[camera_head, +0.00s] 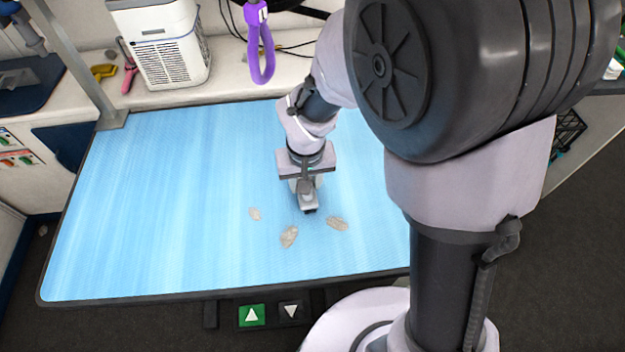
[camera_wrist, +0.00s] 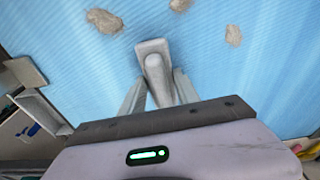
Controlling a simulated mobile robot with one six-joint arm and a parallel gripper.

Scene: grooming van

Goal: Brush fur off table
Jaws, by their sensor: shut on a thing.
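The grooming table (camera_head: 150,200) has a light blue ribbed top. Three beige fur clumps lie on it in the head view: a small one (camera_head: 255,213), one in the middle (camera_head: 289,236) and one on the right (camera_head: 337,223). In the wrist view, clumps show at the top (camera_wrist: 104,21), top middle (camera_wrist: 180,4) and right (camera_wrist: 233,35). My gripper (camera_head: 306,186) points down over the table, shut on a grey brush (camera_wrist: 153,62). I cannot tell whether the brush touches the top. Its underside is hidden.
A white slatted appliance (camera_head: 172,60) stands on the counter behind the table. A purple loop (camera_head: 263,60) hangs above the back edge. A grey post (camera_head: 75,55) rises at the back left corner. Green and black arrow buttons (camera_head: 252,315) sit at the front. The table's left half is clear.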

